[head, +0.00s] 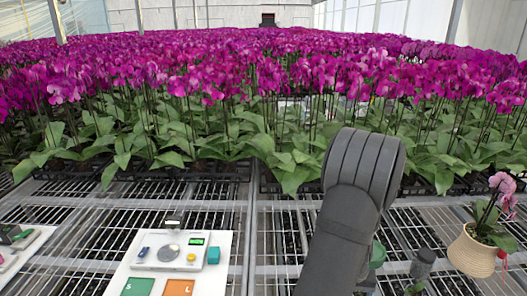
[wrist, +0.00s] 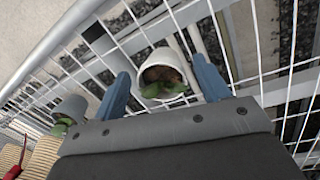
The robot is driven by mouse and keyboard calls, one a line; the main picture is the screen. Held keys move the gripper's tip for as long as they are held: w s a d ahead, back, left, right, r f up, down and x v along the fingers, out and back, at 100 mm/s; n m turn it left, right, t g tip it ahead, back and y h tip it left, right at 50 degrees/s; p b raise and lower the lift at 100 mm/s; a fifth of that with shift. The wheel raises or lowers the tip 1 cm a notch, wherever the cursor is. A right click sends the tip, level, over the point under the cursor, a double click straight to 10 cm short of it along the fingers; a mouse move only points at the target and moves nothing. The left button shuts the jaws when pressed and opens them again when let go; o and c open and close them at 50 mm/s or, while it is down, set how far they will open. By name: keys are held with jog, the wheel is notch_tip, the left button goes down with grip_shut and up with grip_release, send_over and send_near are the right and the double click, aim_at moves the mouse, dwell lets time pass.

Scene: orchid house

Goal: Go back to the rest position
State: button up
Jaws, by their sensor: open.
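My gripper (wrist: 161,66) is open in the wrist view, with its two blue fingers spread apart. A small pale pot (wrist: 152,71) with dark soil and green leaves shows between the fingertips. I see gaps on both sides of it, so the fingers do not appear to grip it. In the head view my dark arm fills the lower middle, and the gripper is not visible there.
The wire bench (head: 70,215) carries a dense bank of purple orchids (head: 250,75). A white board (head: 225,285) with coloured squares and a scale (head: 155,262) lies left of my arm. A woven pot (head: 472,255) with a pink orchid and a dark pot (head: 426,256) stand to the right.

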jog(key=shift+f, duration=0.45)
jog(key=shift+r, duration=1.55)
jog(key=shift+f, duration=0.1)
